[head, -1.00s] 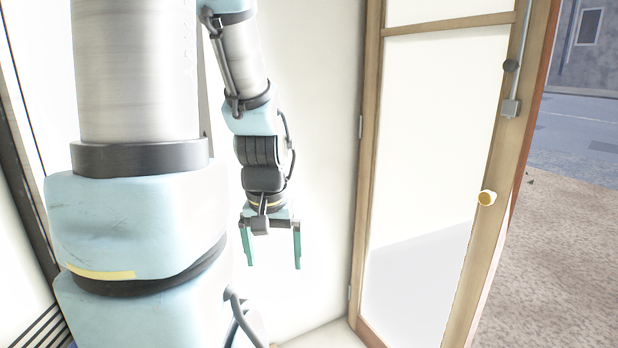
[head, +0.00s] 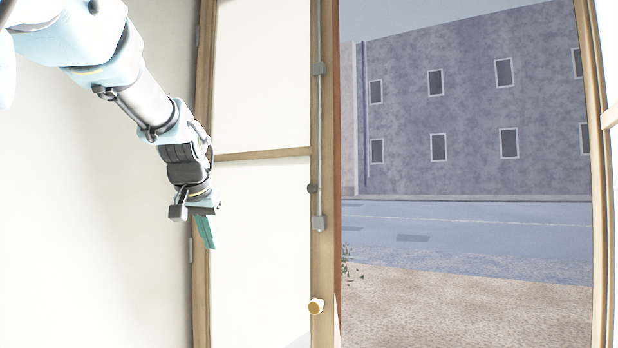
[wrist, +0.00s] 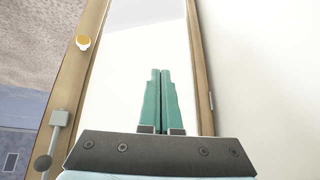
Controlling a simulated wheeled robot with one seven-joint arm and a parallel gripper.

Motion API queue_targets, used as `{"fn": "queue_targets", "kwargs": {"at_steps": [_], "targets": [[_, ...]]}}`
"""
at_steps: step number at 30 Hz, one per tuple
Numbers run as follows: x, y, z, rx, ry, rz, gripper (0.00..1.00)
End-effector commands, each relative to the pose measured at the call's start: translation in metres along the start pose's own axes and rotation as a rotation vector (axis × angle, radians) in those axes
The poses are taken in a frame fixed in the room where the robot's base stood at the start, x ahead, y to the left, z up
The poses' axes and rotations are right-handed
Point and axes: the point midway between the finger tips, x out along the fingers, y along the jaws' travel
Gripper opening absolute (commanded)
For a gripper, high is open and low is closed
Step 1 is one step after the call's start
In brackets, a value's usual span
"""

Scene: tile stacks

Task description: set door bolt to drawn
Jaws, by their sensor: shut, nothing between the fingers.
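The door bolt (head: 319,140) is a long thin grey vertical rod on the edge stile of the open door. It has a grey bracket near its top, a dark round knob (head: 313,188) and a grey block (head: 319,223) at its lower end. In the wrist view the block (wrist: 59,118) and the dark knob (wrist: 43,162) show at lower left. My gripper (head: 208,234) is left of the bolt, in front of the door panel, apart from the bolt. Its green fingers (wrist: 160,100) are together and empty.
A yellow and white round door knob (head: 316,306) sits on the stile below the bolt. A pale wall (head: 100,190) is at left. The doorway at right opens onto sandy ground (head: 460,310), a road and a grey building (head: 460,110).

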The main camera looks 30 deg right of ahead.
Motion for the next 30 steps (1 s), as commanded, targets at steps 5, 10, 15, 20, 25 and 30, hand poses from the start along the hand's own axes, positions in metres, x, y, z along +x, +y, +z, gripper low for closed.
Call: {"fn": "queue_targets", "kwargs": {"at_steps": [5,10,15,20,25,30], "targets": [[-0.064,0.074,-0.089,0.162,0.163,0.08,0.0],[-0.13,0.132,-0.139,0.28,0.288,0.144,0.0],[-0.174,0.166,-0.16,0.348,0.361,0.186,0.0],[-0.188,0.176,-0.166,0.368,0.385,0.198,0.0],[-0.189,0.176,-0.166,0.369,0.386,0.198,0.0],[-0.188,0.176,-0.166,0.368,0.385,0.198,0.0]]}}
